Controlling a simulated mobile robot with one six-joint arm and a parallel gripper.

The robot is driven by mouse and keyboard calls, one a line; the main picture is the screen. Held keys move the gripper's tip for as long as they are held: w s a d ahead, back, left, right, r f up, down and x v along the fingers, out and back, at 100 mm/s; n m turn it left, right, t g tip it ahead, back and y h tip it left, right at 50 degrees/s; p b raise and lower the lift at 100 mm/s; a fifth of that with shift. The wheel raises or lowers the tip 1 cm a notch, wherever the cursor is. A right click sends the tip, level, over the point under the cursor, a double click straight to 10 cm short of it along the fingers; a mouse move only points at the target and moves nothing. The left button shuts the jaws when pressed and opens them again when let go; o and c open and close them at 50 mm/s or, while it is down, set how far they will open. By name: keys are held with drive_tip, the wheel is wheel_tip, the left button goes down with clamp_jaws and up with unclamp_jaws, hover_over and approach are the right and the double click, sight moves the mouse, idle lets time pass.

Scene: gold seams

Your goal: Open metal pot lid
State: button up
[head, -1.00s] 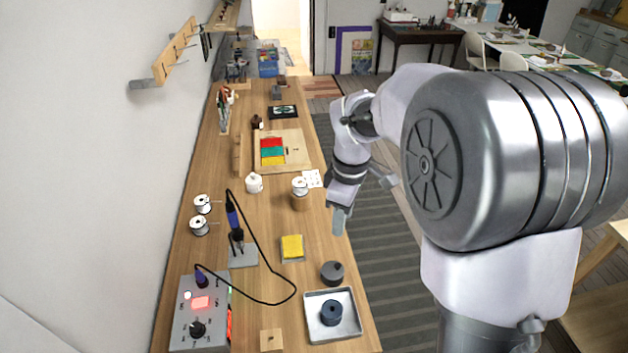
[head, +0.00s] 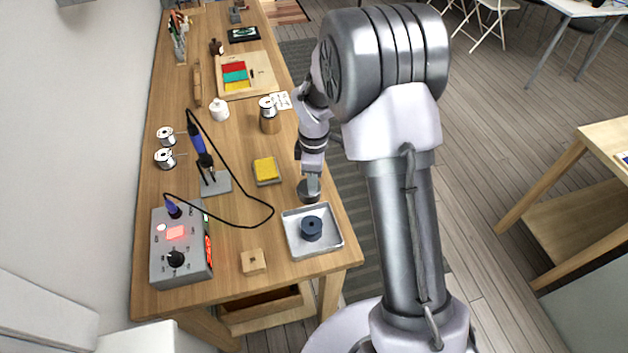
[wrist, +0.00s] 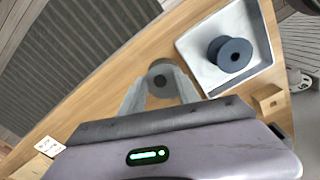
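The metal pot (head: 308,196) is a small dark grey round pot with its lid on. It stands on the bench just behind the metal tray. In the wrist view the pot (wrist: 166,71) shows from above, with a small dark knob (wrist: 159,82) on the lid. My gripper (head: 311,181) is directly over the pot, pointing down. In the wrist view my gripper (wrist: 159,84) has its fingers apart, one on each side of the knob. I see no clear contact with the lid. The gripper covers part of the pot in the head view.
A square metal tray (head: 333,248) holding a dark blue spool (head: 312,228) lies right in front of the pot. A yellow sponge (head: 266,169) is to the left. A soldering station (head: 181,245) with a looping black cable stands at far left. A wooden block (head: 253,262) is near the front edge.

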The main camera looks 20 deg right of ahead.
sight(305, 188)
clamp_jaws()
drive_tip(key=shift+a+r, duration=0.1)
drive_tip(key=shift+r, duration=0.05)
drive_tip(key=shift+a+r+h+p, duration=0.25)
drive_tip(key=shift+h+p, duration=0.25)
drive_tip(key=shift+h, duration=0.15)
drive_tip(key=shift+a+r+h+p, duration=0.25)
drive_tip(key=shift+h+p, duration=0.25)
drive_tip(key=shift+h, duration=0.15)
drive_tip(key=h+p, duration=0.1)
drive_tip(key=a+r+h, duration=0.1)
drive_tip(key=h, duration=0.1)
drive_tip(key=shift+a+h+p, duration=0.2)
drive_tip(key=shift+h+p, duration=0.1)
drive_tip(key=shift+p, duration=0.05)
drive_tip(key=a+h+p, duration=0.1)
drive_tip(key=h, duration=0.2)
drive_tip(key=shift+a+r+h+p, duration=0.1)
drive_tip(key=shift+a+h+p, duration=0.2)
drive_tip(key=shift+a+p, duration=0.1)
drive_tip(key=shift+a+f+h, duration=0.15)
drive_tip(key=shift+a+h, duration=0.45)
drive_tip(key=shift+h, duration=0.6)
drive_tip(key=shift+a+f+h, duration=0.15)
drive_tip(key=shift+a+h, duration=0.4)
drive_tip(key=shift+h, duration=0.65)
drive_tip(key=shift+b, duration=0.3)
